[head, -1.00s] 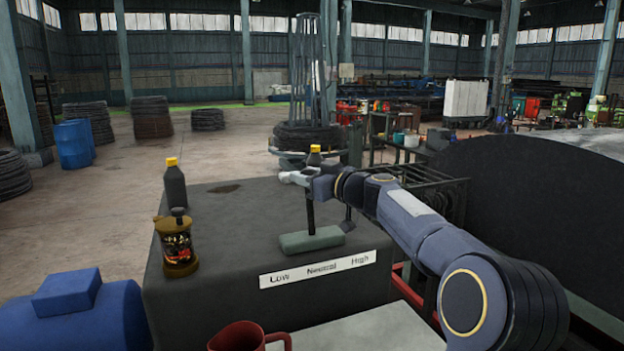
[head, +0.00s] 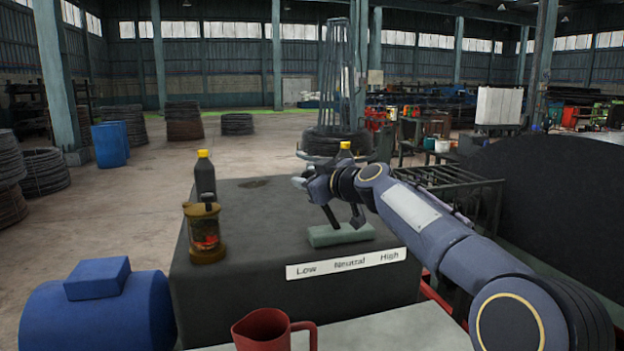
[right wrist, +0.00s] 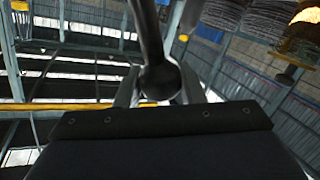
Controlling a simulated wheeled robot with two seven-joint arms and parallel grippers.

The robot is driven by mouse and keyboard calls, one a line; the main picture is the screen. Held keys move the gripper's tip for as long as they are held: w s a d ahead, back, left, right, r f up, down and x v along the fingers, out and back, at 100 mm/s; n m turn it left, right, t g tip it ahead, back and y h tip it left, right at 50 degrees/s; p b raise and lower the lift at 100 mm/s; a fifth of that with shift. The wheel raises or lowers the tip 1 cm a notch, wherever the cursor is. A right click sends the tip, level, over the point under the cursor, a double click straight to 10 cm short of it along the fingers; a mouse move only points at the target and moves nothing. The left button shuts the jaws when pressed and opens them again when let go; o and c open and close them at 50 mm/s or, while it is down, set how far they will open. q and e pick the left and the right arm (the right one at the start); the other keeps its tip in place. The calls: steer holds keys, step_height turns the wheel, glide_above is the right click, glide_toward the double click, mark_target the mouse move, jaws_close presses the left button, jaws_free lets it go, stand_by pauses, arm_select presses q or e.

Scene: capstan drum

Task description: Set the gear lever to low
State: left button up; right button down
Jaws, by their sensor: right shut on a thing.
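The gear lever (head: 331,216) is a dark rod rising from a grey-green block (head: 340,235) on top of a dark cabinet. It leans left, toward the Low end of the white plate (head: 346,264), which reads Low, Neutral, High from left to right. My right gripper (head: 308,183) is shut on the lever's top, which it mostly hides in the head view. In the right wrist view, the lever's dark round knob (right wrist: 159,81) sits between my right fingers (right wrist: 160,92), with the rod running to the top edge. My left gripper is not in view.
On the cabinet (head: 235,275), a brown lantern-like object (head: 205,235) and a yellow-capped bottle (head: 205,176) stand left of the lever. Another yellow-capped bottle (head: 345,150) is behind my right arm. A red mug (head: 262,332) stands in front, and a blue tank (head: 95,310) at lower left.

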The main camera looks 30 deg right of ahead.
steer(key=shift+a+f, duration=0.2)
steer(key=shift+f, duration=0.05)
steer(key=c, duration=1.4)
jaws_free()
steer(key=o, duration=0.4)
steer(key=shift+w, duration=0.1)
steer(key=shift+o, duration=0.2)
steer(key=shift+r, duration=0.1)
steer(key=shift+s, duration=0.3)
steer(key=s+r+b, duration=0.1)
steer(key=s+b, duration=0.1)
steer(key=s, duration=0.5)
steer(key=shift+d+b, duration=0.2)
steer(key=shift+b, duration=0.2)
steer(key=shift+s, duration=0.1)
